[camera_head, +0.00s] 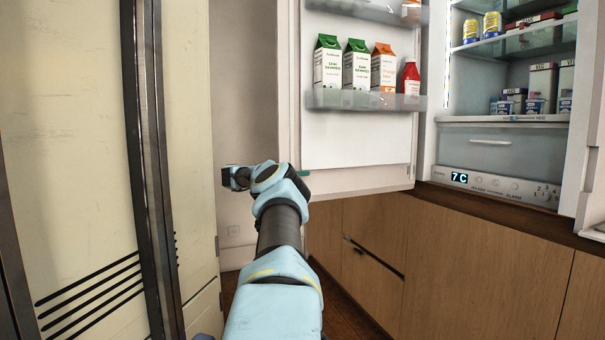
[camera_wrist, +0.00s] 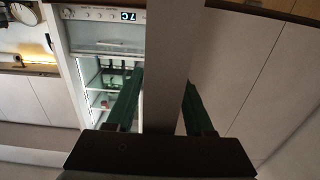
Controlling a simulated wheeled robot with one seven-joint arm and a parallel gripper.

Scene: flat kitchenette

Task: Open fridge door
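The fridge door (camera_head: 357,141) stands wide open, swung out to the left, its white inner face and shelves showing. The fridge body (camera_head: 505,145) is at the right, with its lit inside in view. My gripper (camera_head: 305,173) is at the lower left, free edge of the door, with one green fingertip showing against the inner face. In the wrist view, my two green fingers (camera_wrist: 158,95) lie on either side of the grey door edge (camera_wrist: 167,60), close against it. The outer finger is hidden in the head view.
Cartons and a red bottle (camera_head: 410,79) stand on the door shelf. Wooden cabinets (camera_head: 440,260) run beneath the fridge and door. A tall cream cabinet (camera_head: 75,150) with dark trim stands close on the left. A strip of dark floor (camera_head: 345,300) shows between.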

